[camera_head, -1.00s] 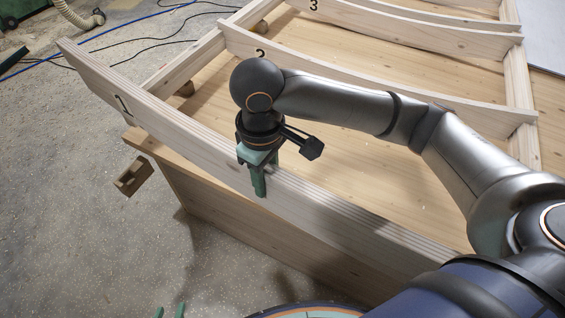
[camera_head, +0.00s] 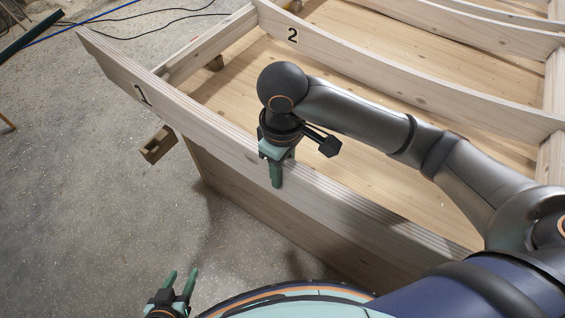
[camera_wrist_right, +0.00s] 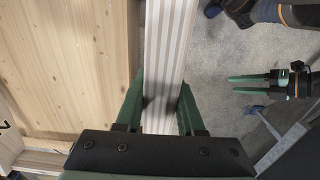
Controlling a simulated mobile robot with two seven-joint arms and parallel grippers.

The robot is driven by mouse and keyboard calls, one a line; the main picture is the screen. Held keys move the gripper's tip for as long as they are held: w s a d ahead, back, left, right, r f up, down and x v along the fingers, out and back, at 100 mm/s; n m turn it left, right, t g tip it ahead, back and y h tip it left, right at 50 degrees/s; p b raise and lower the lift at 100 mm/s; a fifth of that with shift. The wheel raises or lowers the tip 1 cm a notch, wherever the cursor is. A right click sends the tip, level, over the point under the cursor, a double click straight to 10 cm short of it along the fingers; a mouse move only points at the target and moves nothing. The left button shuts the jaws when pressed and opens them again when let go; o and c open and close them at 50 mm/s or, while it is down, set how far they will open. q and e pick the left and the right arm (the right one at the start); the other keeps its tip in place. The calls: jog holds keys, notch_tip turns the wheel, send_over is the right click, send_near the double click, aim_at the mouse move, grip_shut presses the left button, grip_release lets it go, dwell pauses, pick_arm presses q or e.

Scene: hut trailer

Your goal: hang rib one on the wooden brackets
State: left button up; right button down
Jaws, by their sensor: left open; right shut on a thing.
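Rib one (camera_head: 215,131) is a long pale wooden beam marked 1, lying along the near edge of the wooden frame. My right gripper (camera_head: 276,180) points down from above, shut across the rib's top edge around its middle. In the right wrist view the rib (camera_wrist_right: 168,45) runs between the two green fingers (camera_wrist_right: 162,105). A wooden bracket (camera_head: 158,144) sticks out left of the table's end, below and apart from the rib.
Rib two (camera_head: 400,75) crosses the frame behind rib one. A side rail (camera_head: 205,48) meets rib one near its left end. The wooden tabletop (camera_head: 350,135) lies beneath. Grey floor (camera_head: 80,200) is open at the left, with cables (camera_head: 150,14) at the back.

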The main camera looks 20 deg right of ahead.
pick_arm(q)
notch_tip(320, 180, down, 19)
jog(key=d+b, duration=0.2)
jog(key=b, duration=2.1)
jog(key=shift+w+d+r+m+g+h, duration=0.2)
jog(key=shift+w+m+g+h, duration=0.1)
jog(key=shift+w, duration=0.15)
pick_arm(e)
notch_tip(320, 180, down, 38)
dwell(2.1)
